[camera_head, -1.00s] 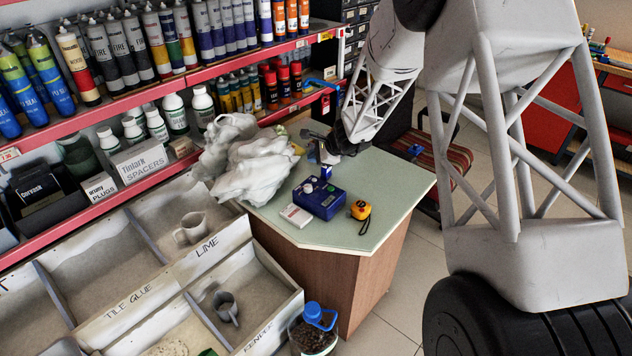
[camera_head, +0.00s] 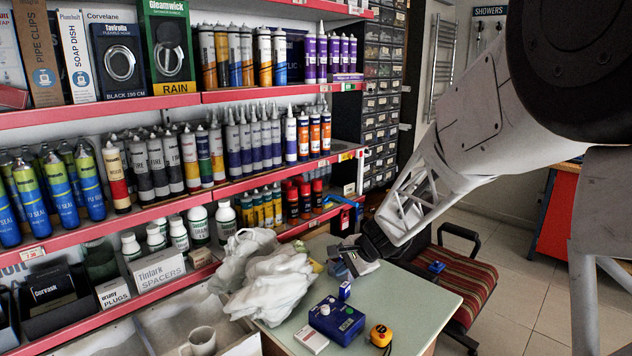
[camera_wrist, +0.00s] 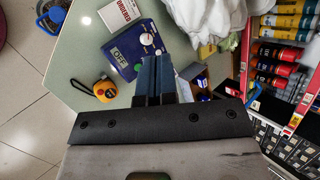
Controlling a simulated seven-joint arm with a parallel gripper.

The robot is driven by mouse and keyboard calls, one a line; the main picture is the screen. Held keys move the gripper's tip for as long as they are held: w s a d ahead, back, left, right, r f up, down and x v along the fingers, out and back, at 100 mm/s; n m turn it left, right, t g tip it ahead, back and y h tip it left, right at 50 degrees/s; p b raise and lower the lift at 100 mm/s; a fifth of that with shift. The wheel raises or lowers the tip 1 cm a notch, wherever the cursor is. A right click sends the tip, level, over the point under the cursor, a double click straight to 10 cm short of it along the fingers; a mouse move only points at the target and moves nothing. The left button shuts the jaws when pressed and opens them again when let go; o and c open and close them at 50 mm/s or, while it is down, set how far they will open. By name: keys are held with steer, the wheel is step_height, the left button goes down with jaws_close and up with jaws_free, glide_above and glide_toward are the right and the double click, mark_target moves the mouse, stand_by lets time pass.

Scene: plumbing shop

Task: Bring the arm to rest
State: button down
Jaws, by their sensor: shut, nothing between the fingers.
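My gripper (camera_head: 350,258) is above the far part of the green-topped counter (camera_head: 415,310), at the lower end of my arm. In the wrist view my gripper (camera_wrist: 157,62) shows its two dark fingers together, with nothing seen between them. Beyond the fingertips in that view lies a blue box with knobs and a small display (camera_wrist: 127,57); it also shows on the counter in the head view (camera_head: 337,320). Whether the fingers are apart from everything below is hard to judge from these views.
A crumpled white plastic bag (camera_head: 265,280) lies left of my gripper. Shelves of cartridges (camera_head: 240,140) stand behind left; a striped chair (camera_head: 465,280) stands right.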

steer(key=s+d+r+n+h, duration=0.2)
steer(key=s+d+r+n, duration=0.1)
steer(key=s, duration=1)
steer(key=s+d+r+n+h, duration=0.2)
steer(key=s+d+r+n, duration=0.1)
steer(key=s, duration=1)
steer(key=s+d+r+n+g+h, duration=0.1)
steer(key=s+d+r+n+h, duration=0.2)
steer(key=s, duration=1)
steer(key=d+r+n, duration=0.1)
steer(key=d, duration=0.1)
steer(key=shift+s+d+r, duration=0.3)
steer(key=shift+r, duration=0.1)
